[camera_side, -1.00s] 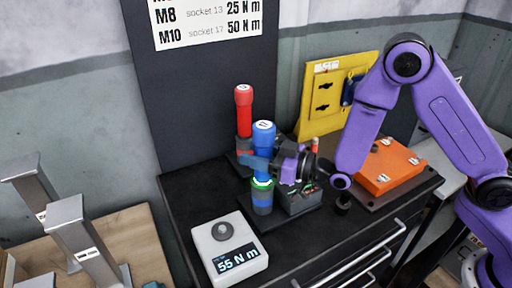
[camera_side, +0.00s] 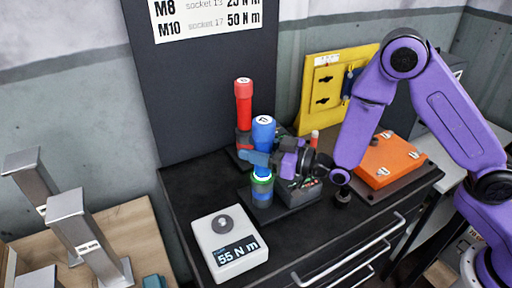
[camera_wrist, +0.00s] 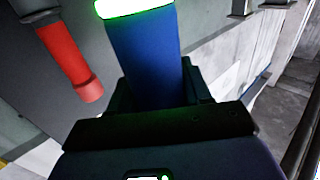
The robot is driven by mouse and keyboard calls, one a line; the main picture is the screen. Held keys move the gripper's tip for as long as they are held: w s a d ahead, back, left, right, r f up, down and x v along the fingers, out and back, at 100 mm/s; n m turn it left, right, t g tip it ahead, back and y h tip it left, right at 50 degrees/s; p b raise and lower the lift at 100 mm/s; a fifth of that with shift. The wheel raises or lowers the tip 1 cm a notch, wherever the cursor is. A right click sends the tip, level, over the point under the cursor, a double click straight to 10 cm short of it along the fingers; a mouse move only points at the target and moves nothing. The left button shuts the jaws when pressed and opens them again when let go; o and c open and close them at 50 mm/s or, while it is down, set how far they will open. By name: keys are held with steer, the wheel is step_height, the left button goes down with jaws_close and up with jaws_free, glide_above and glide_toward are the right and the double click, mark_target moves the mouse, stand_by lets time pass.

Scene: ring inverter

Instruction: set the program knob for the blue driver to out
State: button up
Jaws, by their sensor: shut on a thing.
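The blue driver (camera_side: 263,131) stands upright in a dark holder, with a green-lit ring near its lower part. My gripper (camera_side: 262,160) is shut on the blue driver's body between its blue cap and the lit ring. In the wrist view the blue shaft (camera_wrist: 146,60) and the bright green ring (camera_wrist: 132,6) are close in front of the jaws. A white box (camera_side: 230,258) at the front of the bench carries a grey round knob (camera_side: 222,223) and a display reading 55 N m. My gripper is apart from this box. The knob's setting is too small to read.
A red driver (camera_side: 243,100) stands just behind the blue one. A dark box (camera_side: 300,192) sits right beside the blue driver, under my wrist. An orange block (camera_side: 385,162) and a yellow panel (camera_side: 322,90) are farther right. Bench around the white box is clear.

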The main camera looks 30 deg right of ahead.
steer(key=o, duration=1.3)
steer(key=shift+s+d+f, duration=0.15)
steer(key=v, duration=1.7)
